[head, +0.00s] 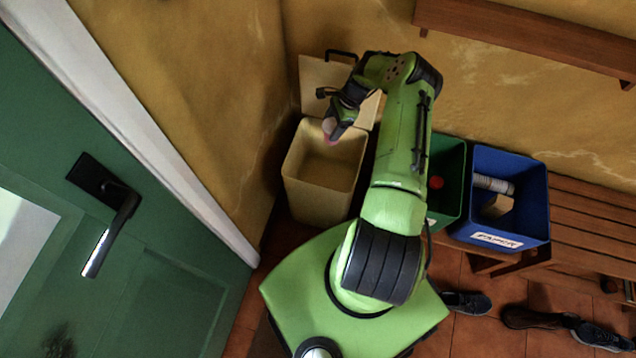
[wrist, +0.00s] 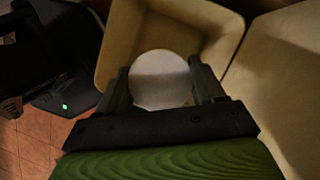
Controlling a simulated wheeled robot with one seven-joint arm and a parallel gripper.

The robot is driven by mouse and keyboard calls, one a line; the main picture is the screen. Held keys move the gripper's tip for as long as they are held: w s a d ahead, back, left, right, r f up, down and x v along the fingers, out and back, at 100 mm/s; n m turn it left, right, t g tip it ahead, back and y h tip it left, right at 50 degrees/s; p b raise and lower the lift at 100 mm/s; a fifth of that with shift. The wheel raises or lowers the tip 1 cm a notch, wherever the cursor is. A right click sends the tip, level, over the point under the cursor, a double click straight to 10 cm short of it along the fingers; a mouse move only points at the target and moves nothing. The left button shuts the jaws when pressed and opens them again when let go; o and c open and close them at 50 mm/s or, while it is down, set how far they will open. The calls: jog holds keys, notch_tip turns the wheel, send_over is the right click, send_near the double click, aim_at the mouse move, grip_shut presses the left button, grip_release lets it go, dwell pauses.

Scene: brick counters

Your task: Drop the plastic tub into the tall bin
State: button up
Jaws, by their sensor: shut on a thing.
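The tall bin (head: 322,197) is cream-coloured, stands in the corner by the wall, and has its lid (head: 322,78) raised behind it. My gripper (head: 336,130) is over the bin's opening, pointing down. It is shut on the plastic tub (wrist: 162,80), which shows as a pale round shape between the two fingers in the wrist view. In the head view only a small pinkish-white part of the tub (head: 328,127) shows beside the fingers. The bin's inside (wrist: 150,30) lies beyond the tub in the wrist view.
A green bin (head: 452,160) and a blue paper bin (head: 540,205) with things inside stand right of my arm. A wooden bench (head: 595,225) is at the right, with shoes (head: 465,303) on the tiled floor. A green door (head: 150,290) is at the left.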

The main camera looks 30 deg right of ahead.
notch_tip(320, 180, down, 6)
jog(key=b, duration=0.4)
jog(key=shift+r, duration=0.1)
jog(key=o, duration=1.1)
jog(key=p+v, duration=0.4)
jog(key=v, duration=1.1)
jog(key=shift+s+d+r, duration=0.1)
jog(key=shift+d+r, duration=0.1)
jog(key=shift+r, duration=0.15)
jog(key=shift+f, duration=0.1)
